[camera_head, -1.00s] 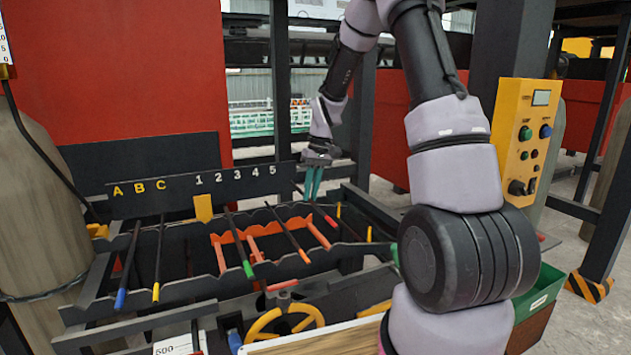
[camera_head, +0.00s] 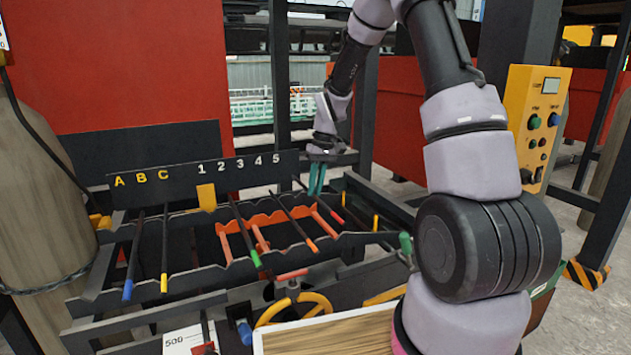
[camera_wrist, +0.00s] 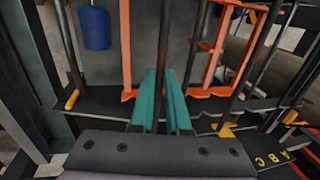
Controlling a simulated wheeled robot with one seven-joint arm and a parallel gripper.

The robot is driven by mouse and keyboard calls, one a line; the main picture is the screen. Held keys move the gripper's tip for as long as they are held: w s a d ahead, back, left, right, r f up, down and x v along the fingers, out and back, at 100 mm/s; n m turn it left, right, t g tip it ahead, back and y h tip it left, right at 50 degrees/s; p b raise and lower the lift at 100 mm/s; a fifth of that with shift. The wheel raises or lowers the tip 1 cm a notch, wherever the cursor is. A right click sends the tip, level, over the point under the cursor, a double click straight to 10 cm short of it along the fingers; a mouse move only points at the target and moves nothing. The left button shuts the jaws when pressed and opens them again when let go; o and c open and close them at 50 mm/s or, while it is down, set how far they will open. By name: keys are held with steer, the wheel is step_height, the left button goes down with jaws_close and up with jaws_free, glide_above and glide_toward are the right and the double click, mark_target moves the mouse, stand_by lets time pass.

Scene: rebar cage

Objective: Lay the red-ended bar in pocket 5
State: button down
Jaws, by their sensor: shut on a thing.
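The red-ended bar is dark, with a red tip (camera_head: 337,217) towards the front right of the rack. My gripper (camera_head: 317,180) has teal fingers shut around the bar's shaft. In the wrist view the dark bar (camera_wrist: 163,50) runs lengthwise between the fingertips (camera_wrist: 160,100). The bar slants over the right end of the rack, near the number 5 (camera_head: 276,159) on the label plate. I cannot tell whether it touches the notched rails. An orange-ended bar (camera_head: 313,247) and a green-ended bar (camera_head: 255,258) lie to its left.
A blue-ended bar (camera_head: 128,291) and a yellow-ended bar (camera_head: 164,284) lie at the rack's lettered left side. Yellow-tipped posts (camera_head: 375,222) stand at the right end. A yellow handwheel (camera_head: 290,308) and a yellow control box (camera_head: 540,125) are nearby.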

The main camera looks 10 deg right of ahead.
steer(key=shift+f, duration=2.9)
steer(key=c, duration=0.8)
jaws_free()
steer(key=r, duration=0.3)
steer(key=d+r, duration=0.1)
steer(key=r, duration=0.3)
steer(key=d+r, duration=0.1)
steer(key=r, duration=0.2)
steer(key=shift+w+r, duration=0.2)
steer(key=shift+r, duration=0.05)
